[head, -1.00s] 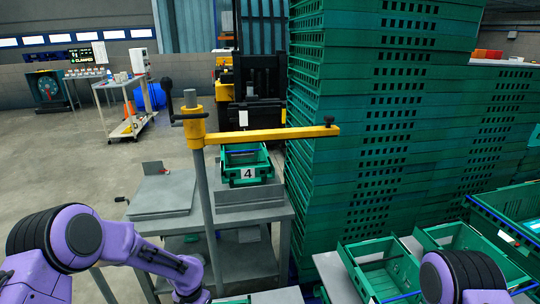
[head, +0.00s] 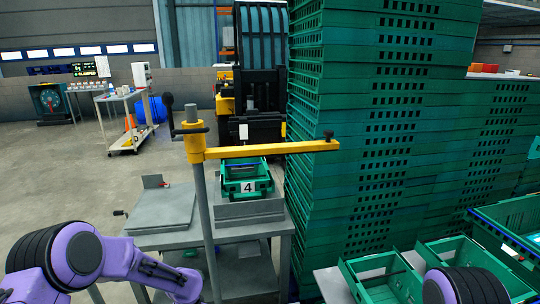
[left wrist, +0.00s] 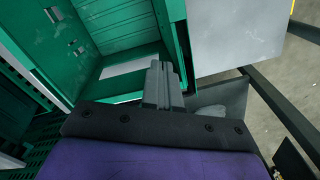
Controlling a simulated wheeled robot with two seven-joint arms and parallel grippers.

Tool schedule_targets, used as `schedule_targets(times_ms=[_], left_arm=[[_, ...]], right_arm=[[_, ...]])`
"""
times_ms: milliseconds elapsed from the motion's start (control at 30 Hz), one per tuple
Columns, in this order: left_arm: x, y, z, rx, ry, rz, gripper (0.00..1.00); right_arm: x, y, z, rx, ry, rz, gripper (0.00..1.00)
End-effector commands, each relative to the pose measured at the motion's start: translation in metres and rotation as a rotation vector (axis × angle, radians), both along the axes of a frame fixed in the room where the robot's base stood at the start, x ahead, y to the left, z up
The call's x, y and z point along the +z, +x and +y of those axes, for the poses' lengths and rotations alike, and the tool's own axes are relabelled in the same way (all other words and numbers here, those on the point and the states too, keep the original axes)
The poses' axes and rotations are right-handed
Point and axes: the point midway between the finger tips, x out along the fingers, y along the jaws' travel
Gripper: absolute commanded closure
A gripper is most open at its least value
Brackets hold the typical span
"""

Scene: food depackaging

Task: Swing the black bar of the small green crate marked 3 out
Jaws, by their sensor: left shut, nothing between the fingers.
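No crate marked 3 can be read in these views. In the left wrist view a green crate (left wrist: 118,95) lies open at the upper left, with no marking legible and no black bar that I can make out. My left gripper (left wrist: 162,72) is shut and empty, with its fingertips in front of this crate's right side. I cannot tell whether they touch it. In the head view the left gripper is below the picture, and my right gripper is not in view. Two small green crates (head: 345,275) stand at the lower right, their fronts cut off or hidden by my right arm.
A green crate marked 4 (head: 248,187) sits on a grey table (head: 165,212). A yellow arm (head: 260,149) on a grey post (head: 206,215) reaches across in front. Tall stacks of green crates (head: 360,130) block the right. Open floor lies at the left.

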Motion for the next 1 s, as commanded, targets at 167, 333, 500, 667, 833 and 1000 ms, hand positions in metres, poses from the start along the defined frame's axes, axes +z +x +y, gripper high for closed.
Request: schedule_targets(times_ms=[167, 333, 500, 667, 833, 1000], left_arm=[[0.0, 0.0, 0.0, 0.0, 0.0, 0.0, 1.0], [0.013, -0.001, 0.0, 0.0, 0.0, -0.001, 1.0], [0.035, -0.003, -0.001, 0.001, 0.001, 0.0, 1.0], [0.054, -0.006, -0.001, -0.002, 0.001, 0.001, 1.0], [0.075, -0.008, -0.002, 0.001, 0.0, -0.001, 1.0], [0.082, -0.01, -0.002, 0.001, 0.0, 0.0, 1.0]], right_arm=[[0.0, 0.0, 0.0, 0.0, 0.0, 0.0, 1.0], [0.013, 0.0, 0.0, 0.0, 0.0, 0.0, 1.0], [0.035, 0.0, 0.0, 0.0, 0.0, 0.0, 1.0], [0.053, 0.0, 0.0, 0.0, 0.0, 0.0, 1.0], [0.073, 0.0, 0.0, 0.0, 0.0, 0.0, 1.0], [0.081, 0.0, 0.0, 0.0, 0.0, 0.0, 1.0]])
